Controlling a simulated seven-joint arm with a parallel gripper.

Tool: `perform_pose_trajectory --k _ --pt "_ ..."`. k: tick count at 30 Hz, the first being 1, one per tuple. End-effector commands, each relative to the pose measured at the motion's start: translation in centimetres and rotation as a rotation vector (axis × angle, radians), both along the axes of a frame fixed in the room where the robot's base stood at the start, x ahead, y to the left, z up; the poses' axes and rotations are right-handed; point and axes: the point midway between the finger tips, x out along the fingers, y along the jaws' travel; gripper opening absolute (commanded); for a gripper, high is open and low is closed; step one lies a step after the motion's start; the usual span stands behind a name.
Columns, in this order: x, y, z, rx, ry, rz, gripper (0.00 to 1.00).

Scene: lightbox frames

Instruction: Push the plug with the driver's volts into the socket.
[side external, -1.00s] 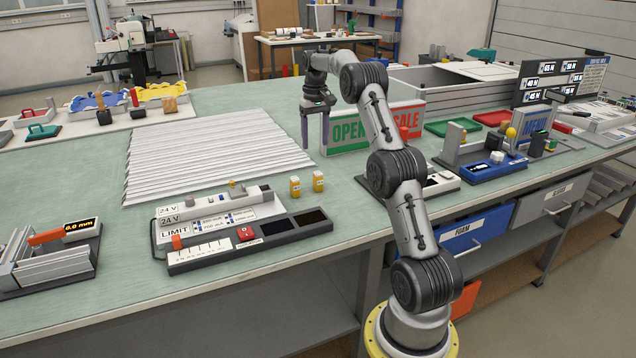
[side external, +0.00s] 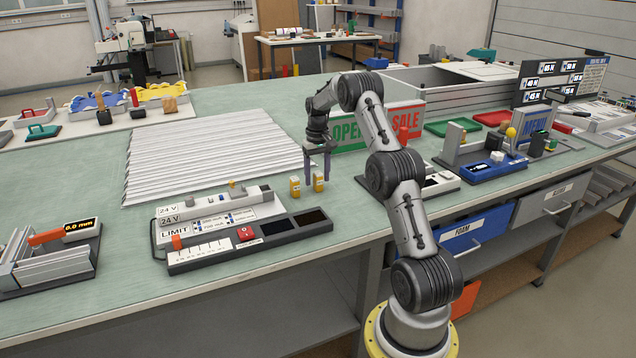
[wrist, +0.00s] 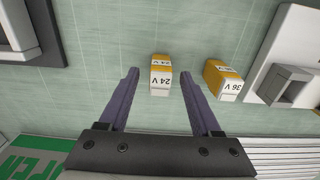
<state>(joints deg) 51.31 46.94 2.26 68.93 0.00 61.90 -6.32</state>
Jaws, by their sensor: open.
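Two small orange-and-white plugs stand on the green bench. In the wrist view the 24 V plug (wrist: 160,75) lies between the fingertips of my gripper (wrist: 160,72), with gaps on both sides. The 36 V plug (wrist: 223,80) stands outside the fingers, to the right. In the side view my gripper (side external: 317,177) points down, open and empty, its fingers around the right plug (side external: 318,183); the left plug (side external: 295,187) stands beside it. A grey-white unit (side external: 215,215) carries 24 V labels (side external: 168,208) and a LIMIT label. I cannot clearly make out the socket.
A dark-ended strip with a red button (side external: 245,233) lies in front of the unit. Ribbed light panels (side external: 210,155) lie behind it. OPEN (side external: 345,132) and SALE signs stand behind my gripper. Bare bench shows left of the plugs.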

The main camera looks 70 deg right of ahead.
Motion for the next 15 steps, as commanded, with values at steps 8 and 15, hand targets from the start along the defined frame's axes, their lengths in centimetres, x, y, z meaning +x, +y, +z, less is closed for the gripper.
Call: perform_pose_trajectory --k 8,15 --pt "-0.01 0.01 -1.22 0.000 0.000 0.000 0.65" --pt "-0.01 0.01 -1.19 0.000 0.000 0.000 0.40"
